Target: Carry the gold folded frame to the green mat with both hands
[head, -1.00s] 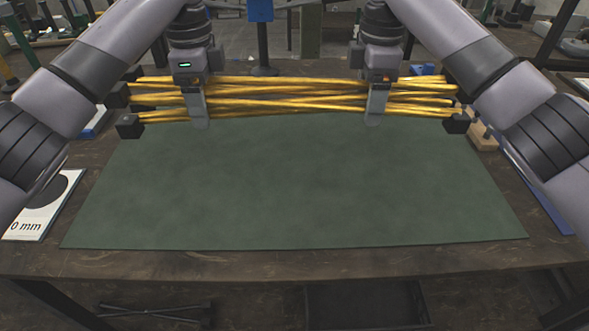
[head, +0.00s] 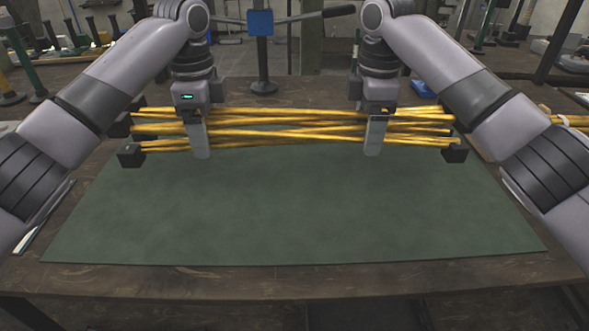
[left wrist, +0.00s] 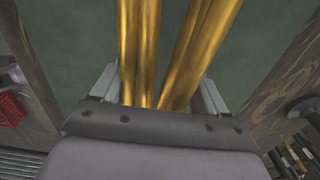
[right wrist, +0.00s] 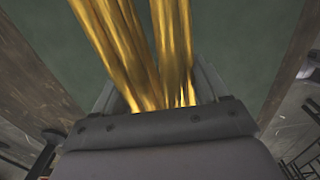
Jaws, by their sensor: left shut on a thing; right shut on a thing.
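The gold folded frame (head: 285,131) is a long bundle of gold rods with black end blocks. It spans left to right in the head view, over the far part of the green mat (head: 290,210). My left gripper (head: 200,145) is shut on the bundle left of its middle. My right gripper (head: 374,140) is shut on it right of its middle. The gold rods run between the fingers in the left wrist view (left wrist: 165,60) and the right wrist view (right wrist: 140,50). I cannot tell whether the bundle touches the mat.
The mat lies on a brown wooden table (head: 300,280) and its near part is bare. A blue block on a dark post (head: 261,22) with a lever stands behind the frame. More gold rods (head: 570,121) show at the far right.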

